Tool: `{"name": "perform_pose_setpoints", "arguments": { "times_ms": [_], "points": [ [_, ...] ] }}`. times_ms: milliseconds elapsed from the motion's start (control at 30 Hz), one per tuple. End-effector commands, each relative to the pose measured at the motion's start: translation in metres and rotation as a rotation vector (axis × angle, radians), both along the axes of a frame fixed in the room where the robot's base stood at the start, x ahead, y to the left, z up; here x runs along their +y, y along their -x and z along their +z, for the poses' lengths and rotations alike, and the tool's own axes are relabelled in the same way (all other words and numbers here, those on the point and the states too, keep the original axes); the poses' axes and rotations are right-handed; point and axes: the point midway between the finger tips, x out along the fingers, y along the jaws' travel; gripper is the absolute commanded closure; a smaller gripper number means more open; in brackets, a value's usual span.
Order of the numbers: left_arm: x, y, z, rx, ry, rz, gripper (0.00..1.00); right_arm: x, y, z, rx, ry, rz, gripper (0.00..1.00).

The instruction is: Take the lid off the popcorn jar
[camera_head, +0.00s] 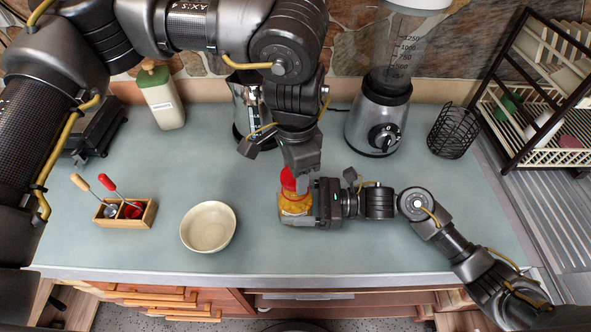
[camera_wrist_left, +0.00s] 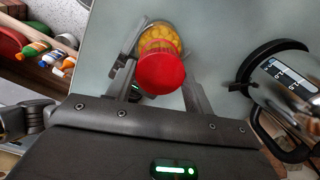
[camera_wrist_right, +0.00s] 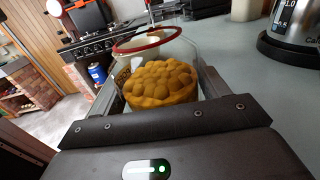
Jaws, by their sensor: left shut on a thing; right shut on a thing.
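The popcorn jar (camera_head: 294,207) is clear glass with yellow-orange popcorn inside and stands near the middle of the counter. My right gripper (camera_head: 309,211) is shut on it from the right. In the right wrist view, the jar's popcorn (camera_wrist_right: 160,86) lies between the fingers, and a see-through red rim (camera_wrist_right: 145,40) rings the top. The red lid (camera_head: 288,180) is held by my left gripper (camera_head: 297,172) from above. The lid (camera_wrist_left: 160,73) also shows in the left wrist view, between the fingers and over the jar. No left finger shows at the rim in the right wrist view, so the lid appears raised.
A cream bowl (camera_head: 209,227) and a wooden box (camera_head: 126,212) with utensils stand left. A kettle (camera_head: 243,112), a blender (camera_head: 380,118) and a wire basket (camera_head: 453,131) stand behind. A dish rack (camera_head: 540,100) is at right. The counter between bowl and jar is clear.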

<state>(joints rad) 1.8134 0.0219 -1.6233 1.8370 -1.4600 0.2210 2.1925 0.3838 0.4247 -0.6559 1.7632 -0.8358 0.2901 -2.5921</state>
Motion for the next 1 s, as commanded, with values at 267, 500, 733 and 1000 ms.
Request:
{"name": "perform_pose_setpoints", "arguments": {
  "times_ms": [267,500,733,1000],
  "points": [
    [0.000,0.000,0.033,-0.002,0.002,0.001,0.75,0.000,0.000,0.000,0.001,0.001,0.000,0.90],
    [0.000,0.000,0.034,0.000,0.001,0.000,0.75,0.000,0.000,0.000,0.001,0.001,0.000,0.25],
    [0.000,0.000,0.034,0.000,0.000,0.000,0.75,0.000,0.000,0.000,0.000,0.000,0.000,0.01],
    [0.000,0.000,0.032,0.000,0.000,0.000,0.75,-0.003,0.000,-0.001,0.000,0.001,-0.001,0.01]
  ]
}}
